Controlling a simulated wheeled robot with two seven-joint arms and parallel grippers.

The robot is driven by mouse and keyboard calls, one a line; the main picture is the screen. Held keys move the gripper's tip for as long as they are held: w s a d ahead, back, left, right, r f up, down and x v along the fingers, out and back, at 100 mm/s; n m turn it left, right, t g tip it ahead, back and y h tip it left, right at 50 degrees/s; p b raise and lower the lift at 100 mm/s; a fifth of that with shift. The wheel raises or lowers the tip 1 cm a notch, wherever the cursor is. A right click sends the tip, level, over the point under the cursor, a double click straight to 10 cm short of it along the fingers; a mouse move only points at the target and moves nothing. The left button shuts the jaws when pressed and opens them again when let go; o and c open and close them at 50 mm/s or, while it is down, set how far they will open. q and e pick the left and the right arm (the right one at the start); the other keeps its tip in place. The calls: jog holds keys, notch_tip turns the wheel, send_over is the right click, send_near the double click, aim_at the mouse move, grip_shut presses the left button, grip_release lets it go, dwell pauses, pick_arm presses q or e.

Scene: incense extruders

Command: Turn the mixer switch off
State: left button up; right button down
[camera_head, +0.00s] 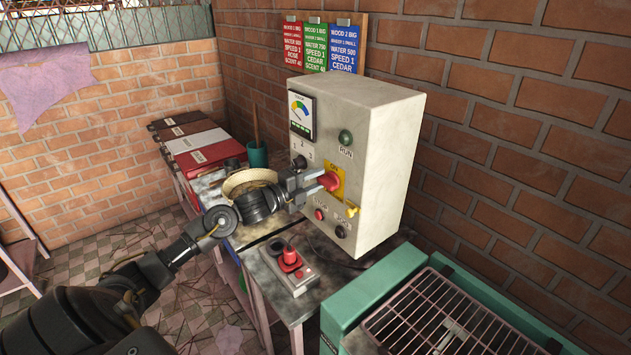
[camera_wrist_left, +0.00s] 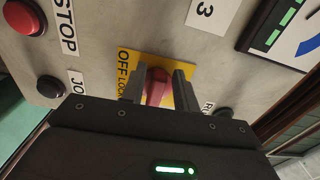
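The mixer switch, a red rotary knob (camera_head: 329,181) on a yellow plate (camera_head: 338,178), is on the front of the pale control box (camera_head: 372,150). "ON" is marked above it in the head view. In the left wrist view the red knob (camera_wrist_left: 157,88) lies between the fingers, with "OFF LOCK" lettering to its left on the plate (camera_wrist_left: 126,66). My right gripper is not in view.
A small box with a red knob (camera_head: 290,262) stands below my arm. A green-framed wire rack (camera_head: 428,310) is at the lower right.

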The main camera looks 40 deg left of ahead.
pick_arm(q)
jog(key=shift+o, duration=0.6)
jog(key=shift+s+f, duration=0.15)
jog(key=shift+s, duration=0.1)
jog(key=b+v, duration=0.3)
jog(key=v, duration=0.7)
jog(key=shift+s+b, duration=0.15)
jog(key=shift+b, duration=0.25)
jog(key=shift+a, duration=0.1)
